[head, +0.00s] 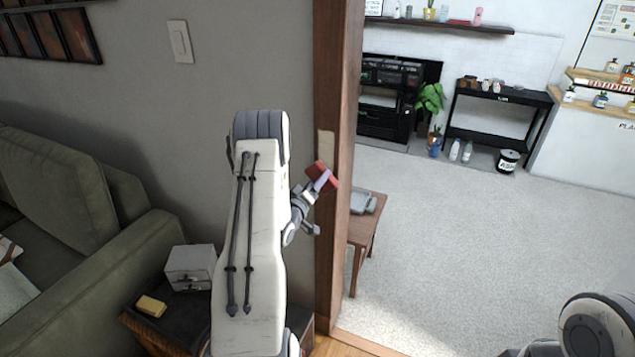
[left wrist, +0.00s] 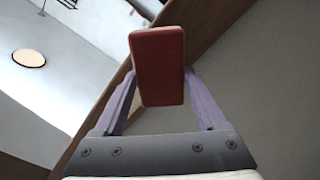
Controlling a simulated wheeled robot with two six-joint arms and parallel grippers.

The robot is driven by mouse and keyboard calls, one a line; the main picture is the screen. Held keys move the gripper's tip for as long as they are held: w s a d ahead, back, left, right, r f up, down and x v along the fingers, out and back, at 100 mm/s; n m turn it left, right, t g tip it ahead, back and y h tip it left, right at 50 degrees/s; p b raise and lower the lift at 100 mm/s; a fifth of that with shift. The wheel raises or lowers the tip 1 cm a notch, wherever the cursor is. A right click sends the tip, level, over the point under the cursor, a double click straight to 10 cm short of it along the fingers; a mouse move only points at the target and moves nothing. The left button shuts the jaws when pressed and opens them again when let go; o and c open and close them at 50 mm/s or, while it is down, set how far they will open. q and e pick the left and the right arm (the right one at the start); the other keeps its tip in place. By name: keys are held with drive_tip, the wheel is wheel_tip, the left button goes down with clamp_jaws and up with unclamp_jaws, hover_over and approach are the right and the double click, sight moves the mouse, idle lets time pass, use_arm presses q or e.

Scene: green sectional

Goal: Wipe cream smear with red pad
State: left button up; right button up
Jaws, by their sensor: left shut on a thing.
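The cream smear (head: 326,145) is a pale upright patch on the brown wooden door frame, in the upper middle of the head view. My left gripper (head: 318,184) is shut on the red pad (head: 321,173), just below the smear and in front of the frame. In the left wrist view the red pad (left wrist: 158,66) sits between the two lilac fingers. I cannot tell whether the pad touches the wood. The smear cannot be made out in the left wrist view. My right gripper is not in view; only part of my right arm shows at bottom right.
A dark side table (head: 133,319) holds a white box (head: 190,266) and a yellow block (head: 151,306) at lower left. A green sofa (head: 95,255) stands beside it.

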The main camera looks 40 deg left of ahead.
sight(318, 169)
use_arm(q)
drive_tip(key=shift+b+x, duration=0.3)
drive_tip(key=shift+x, duration=0.55)
drive_tip(key=shift+r, duration=0.1)
drive_tip(key=shift+s+r+p, duration=0.1)
drive_tip(key=shift+r+p, duration=0.9)
drive_tip(key=shift+r, duration=0.7)
drive_tip(key=shift+w+r+p, duration=0.2)
drive_tip(key=shift+r+p, duration=2.5)
drive_tip(key=shift+r, duration=2.55)
drive_tip(key=shift+f+b, duration=0.15)
drive_tip(key=shift+b, duration=0.2)
drive_tip(key=shift+s+f+b, duration=0.15)
drive_tip(key=shift+f+b, duration=1.6)
drive_tip(key=shift+f, duration=0.15)
wheel_tip(318, 169, down, 10)
drive_tip(key=b, duration=0.9)
drive_tip(key=shift+b, duration=0.4)
